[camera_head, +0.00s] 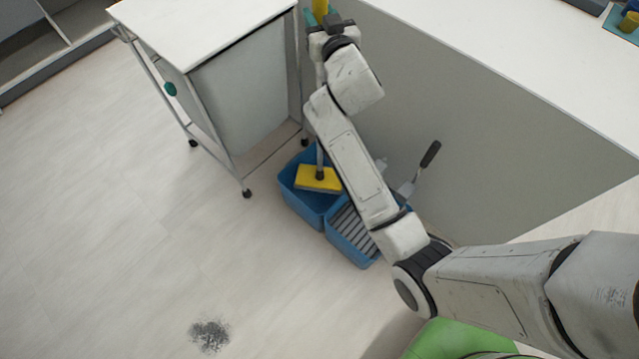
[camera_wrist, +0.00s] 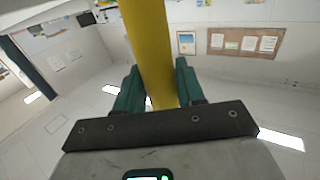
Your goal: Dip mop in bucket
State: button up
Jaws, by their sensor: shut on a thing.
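The mop has a yellow handle, a grey pole and a flat yellow head (camera_head: 318,179). In the head view the mop head is within the outline of the blue bucket (camera_head: 295,205), over its rear left compartment. I cannot tell how deep it sits. My gripper (camera_head: 319,22) is shut on the yellow mop handle near the top of the head view. In the wrist view the handle (camera_wrist: 148,45) stands between the two green fingers of my gripper (camera_wrist: 155,88). My arm hides part of the bucket's right side and part of the pole.
A grey wringer (camera_head: 352,228) with a black-gripped lever (camera_head: 430,154) is on the bucket. A wheeled trolley with a white top (camera_head: 195,28) stands left of it, a white counter (camera_head: 520,60) right. A dark dirt patch (camera_head: 209,335) lies on the open floor.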

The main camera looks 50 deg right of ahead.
jog(key=shift+r+p, duration=3.7)
jog(key=shift+r, duration=1.05)
jog(key=shift+r+p, duration=1.6)
jog(key=shift+r, duration=0.4)
